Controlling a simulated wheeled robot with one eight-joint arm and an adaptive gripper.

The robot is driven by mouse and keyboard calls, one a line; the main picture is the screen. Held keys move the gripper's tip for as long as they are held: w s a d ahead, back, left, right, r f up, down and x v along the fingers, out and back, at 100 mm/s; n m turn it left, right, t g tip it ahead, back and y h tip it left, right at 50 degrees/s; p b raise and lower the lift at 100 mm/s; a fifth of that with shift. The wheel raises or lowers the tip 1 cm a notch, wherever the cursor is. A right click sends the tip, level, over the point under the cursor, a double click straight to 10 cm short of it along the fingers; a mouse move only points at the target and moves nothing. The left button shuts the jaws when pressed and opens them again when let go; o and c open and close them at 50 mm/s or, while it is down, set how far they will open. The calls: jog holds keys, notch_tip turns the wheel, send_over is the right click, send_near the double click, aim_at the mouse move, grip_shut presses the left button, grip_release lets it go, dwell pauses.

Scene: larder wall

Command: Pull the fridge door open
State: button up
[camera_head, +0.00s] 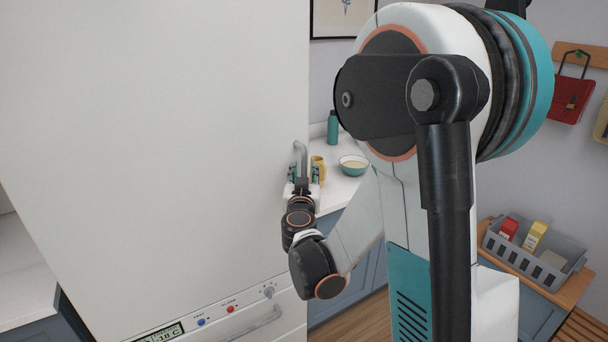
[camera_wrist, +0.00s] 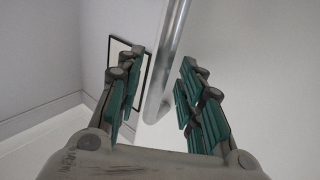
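The fridge door (camera_head: 150,130) is a large white panel filling the left half of the head view, and it looks shut. Its grey bar handle (camera_head: 300,150) is near the door's right edge. In the wrist view the handle (camera_wrist: 172,55) runs down between my two green-padded fingers, with its bent lower end near their tips. My gripper (camera_head: 303,176) is at the handle's lower part; in the wrist view the gripper (camera_wrist: 158,90) is open, with a gap visible on both sides of the bar. The door surface (camera_wrist: 265,60) lies to the right there.
Below the door is a control strip (camera_head: 215,312) with a display and knobs, and a lower handle (camera_head: 250,325). Right of the fridge, a counter holds a teal bottle (camera_head: 333,127), a yellow mug (camera_head: 318,168) and a bowl (camera_head: 353,165). A grey crate (camera_head: 530,262) stands far right.

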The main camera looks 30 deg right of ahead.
jog(key=shift+x, duration=0.85)
jog(key=shift+c, duration=0.4)
grip_shut()
